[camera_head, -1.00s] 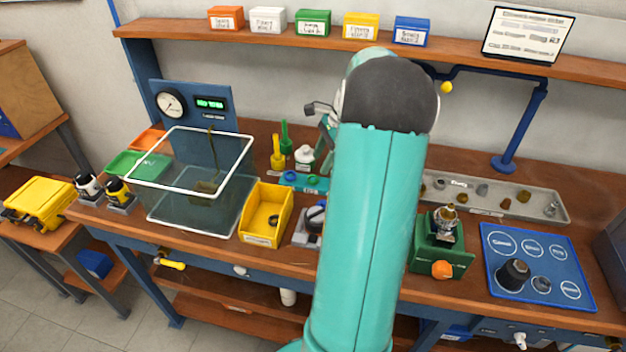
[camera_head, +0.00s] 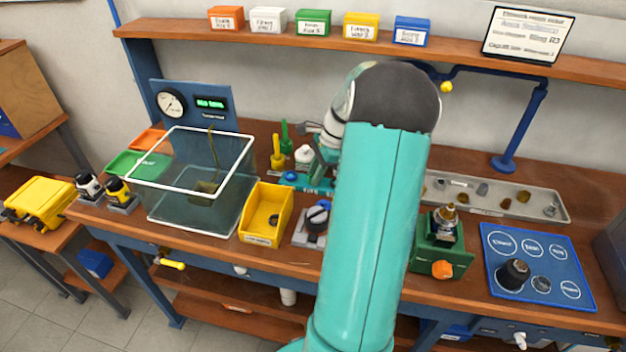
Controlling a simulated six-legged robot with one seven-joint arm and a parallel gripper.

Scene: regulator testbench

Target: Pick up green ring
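I cannot make out the green ring for certain; the spot to the right of the blue ring is covered by my gripper. A small teal tray (camera_head: 300,188) lies on the bench behind the yellow bin, with a blue ring (camera_head: 291,177) at its left end. My gripper (camera_head: 318,179) is low over the right part of this tray. Its fingers are small and blend with the tray, so I cannot see whether they are open or touch anything. My teal arm covers the bench to the right of it.
Green (camera_head: 286,138) and yellow (camera_head: 277,152) upright tools and a white bottle (camera_head: 304,155) stand close behind the tray. A yellow bin (camera_head: 262,234) and a grey device with a dark knob (camera_head: 314,222) stand in front. A glass tank (camera_head: 170,215) is left.

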